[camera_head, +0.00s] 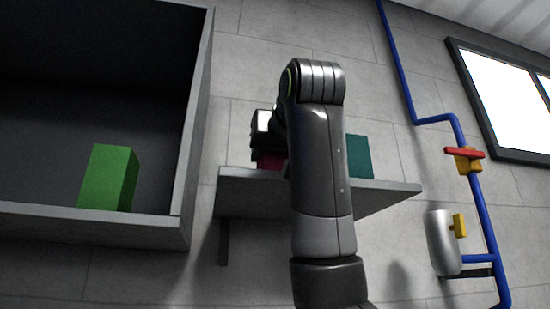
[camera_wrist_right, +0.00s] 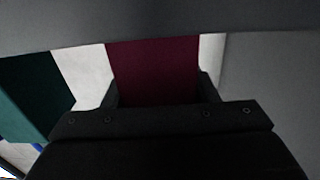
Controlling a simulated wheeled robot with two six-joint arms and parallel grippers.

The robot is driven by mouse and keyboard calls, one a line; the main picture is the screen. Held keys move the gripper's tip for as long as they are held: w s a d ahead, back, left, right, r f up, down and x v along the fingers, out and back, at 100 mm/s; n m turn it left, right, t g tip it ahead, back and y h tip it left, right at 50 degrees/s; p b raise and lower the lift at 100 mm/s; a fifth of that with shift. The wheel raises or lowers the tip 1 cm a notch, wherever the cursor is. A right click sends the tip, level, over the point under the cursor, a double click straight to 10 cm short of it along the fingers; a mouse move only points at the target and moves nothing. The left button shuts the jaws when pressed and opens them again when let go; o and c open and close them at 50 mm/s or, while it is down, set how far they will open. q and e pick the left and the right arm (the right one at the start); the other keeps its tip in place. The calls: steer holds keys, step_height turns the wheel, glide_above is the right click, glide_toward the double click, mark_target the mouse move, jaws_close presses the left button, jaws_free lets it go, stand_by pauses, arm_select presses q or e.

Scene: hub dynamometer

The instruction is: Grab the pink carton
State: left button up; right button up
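The pink carton, dark pink in this light, stands on the grey wall shelf (camera_head: 390,186). In the head view only a small part of the pink carton (camera_head: 269,160) shows beside my right arm. My right gripper (camera_head: 262,140) is at the carton, partly hidden behind that arm. In the right wrist view the pink carton (camera_wrist_right: 152,70) fills the space between the two dark fingers of my right gripper (camera_wrist_right: 158,90). The fingers are close along both its sides; I cannot tell whether they press on it. My left gripper is not in view.
A teal carton (camera_head: 360,157) stands on the same shelf to the right; it also shows at the left of the right wrist view (camera_wrist_right: 28,95). A green carton (camera_head: 108,178) stands in a grey open cabinet (camera_head: 190,150) at left. Blue pipes (camera_head: 478,205) run down the right wall.

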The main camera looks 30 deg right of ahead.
steer(key=c, duration=0.6)
